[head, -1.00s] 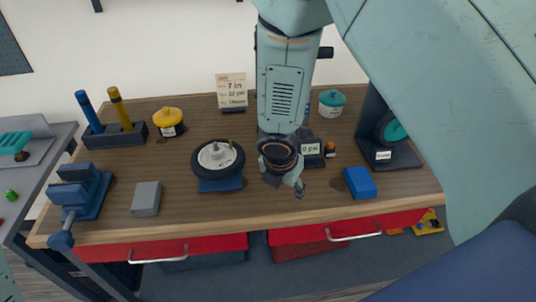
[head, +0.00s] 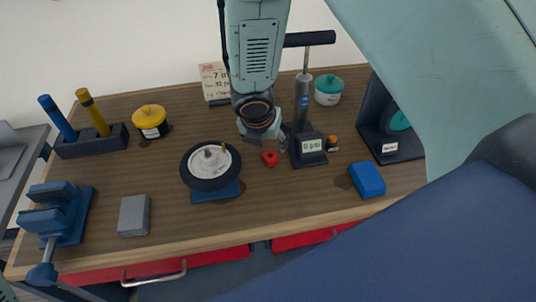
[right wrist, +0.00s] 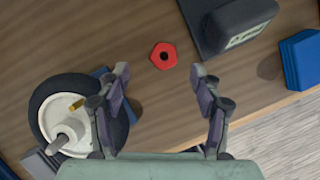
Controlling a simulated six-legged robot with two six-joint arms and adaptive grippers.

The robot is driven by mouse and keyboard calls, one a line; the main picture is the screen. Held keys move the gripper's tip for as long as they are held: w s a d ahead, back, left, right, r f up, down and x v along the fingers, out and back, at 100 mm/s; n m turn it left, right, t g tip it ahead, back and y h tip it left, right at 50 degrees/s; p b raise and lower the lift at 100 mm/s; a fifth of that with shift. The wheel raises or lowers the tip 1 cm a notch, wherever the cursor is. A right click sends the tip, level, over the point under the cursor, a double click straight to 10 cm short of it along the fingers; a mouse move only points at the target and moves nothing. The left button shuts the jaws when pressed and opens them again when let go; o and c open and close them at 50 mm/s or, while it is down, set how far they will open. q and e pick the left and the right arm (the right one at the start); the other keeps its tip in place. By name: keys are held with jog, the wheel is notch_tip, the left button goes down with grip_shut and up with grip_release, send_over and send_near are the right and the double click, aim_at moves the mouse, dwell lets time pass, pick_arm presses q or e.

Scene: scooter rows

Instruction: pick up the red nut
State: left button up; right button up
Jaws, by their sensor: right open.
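The red nut (head: 270,158) lies on the wooden bench, between the wheel and the pump base. In the right wrist view the red nut (right wrist: 163,56) lies flat with its dark hole showing, ahead of my fingertips and roughly midway between them. My right gripper (head: 266,139) is just behind the nut in the head view and apart from it. In the right wrist view my right gripper (right wrist: 160,73) is open, its two fingers wide apart with nothing between them. My left gripper is not in view.
The wheel (head: 211,163) on its blue stand is left of the nut. The black pump base (head: 308,150) with its upright cylinder stands close on the right. A blue block (head: 367,180) lies farther right. Bare bench (head: 290,195) is in front of the nut.

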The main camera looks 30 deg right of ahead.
aim_at(270, 155)
jog(key=shift+a+f+b, duration=0.1)
jog(key=shift+f+b, duration=0.4)
jog(key=shift+f, duration=0.55)
jog(key=shift+d+f+b, duration=0.3)
jog(key=shift+b, duration=0.1)
jog(key=b+x, duration=0.2)
jog(key=x, duration=0.2)
jog(key=shift+s+d+f, duration=0.1)
jog(key=shift+s+f, duration=0.05)
jog(key=shift+f, duration=0.2)
jog(key=shift+d, duration=0.1)
